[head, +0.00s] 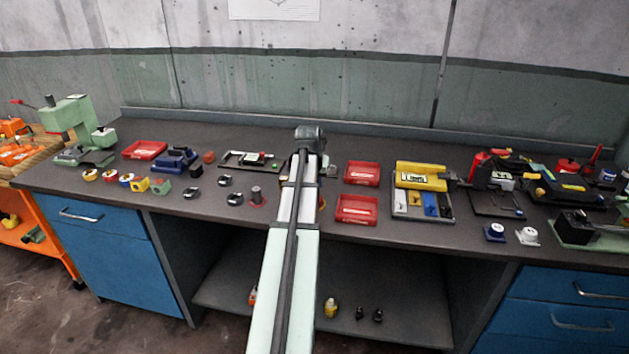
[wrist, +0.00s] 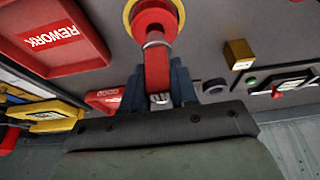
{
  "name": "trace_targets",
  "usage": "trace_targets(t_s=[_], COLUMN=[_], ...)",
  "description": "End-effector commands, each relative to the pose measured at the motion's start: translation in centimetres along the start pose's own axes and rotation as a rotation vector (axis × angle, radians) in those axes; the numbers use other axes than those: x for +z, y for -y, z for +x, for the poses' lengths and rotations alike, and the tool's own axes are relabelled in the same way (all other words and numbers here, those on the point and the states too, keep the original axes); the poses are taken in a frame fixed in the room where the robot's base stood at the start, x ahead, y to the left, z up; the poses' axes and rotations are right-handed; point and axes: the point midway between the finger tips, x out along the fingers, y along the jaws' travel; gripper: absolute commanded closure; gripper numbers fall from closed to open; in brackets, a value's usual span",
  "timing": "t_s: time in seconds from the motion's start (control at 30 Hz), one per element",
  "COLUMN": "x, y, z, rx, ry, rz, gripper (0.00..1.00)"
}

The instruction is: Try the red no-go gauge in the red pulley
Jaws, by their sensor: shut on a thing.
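My gripper (wrist: 160,82) is shut on a red gauge (wrist: 157,65), whose flat red handle stands between the dark fingers in the wrist view. I cannot tell whether the gauge touches or enters that ring. In the head view my arm hides the fingers and the gauge. A small red ring-shaped part, perhaps the red pulley (head: 109,175), sits in the row of coloured parts at the left of the bench.
Two red trays (head: 357,210) stand right of my arm; one marked REWORK (wrist: 50,40) shows large in the wrist view. A brass-coloured block (wrist: 238,53) and a panel with a green button (wrist: 290,85) lie right there.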

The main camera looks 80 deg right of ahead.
Motion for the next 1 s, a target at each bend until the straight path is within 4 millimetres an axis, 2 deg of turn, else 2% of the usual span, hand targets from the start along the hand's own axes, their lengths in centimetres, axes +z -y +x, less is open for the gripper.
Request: trace_targets(t_s=[1.0], x=[0.5], y=[0.0], z=[1.1], rx=[0.000], ry=[-0.001], rz=[0.000], gripper=[1.00])
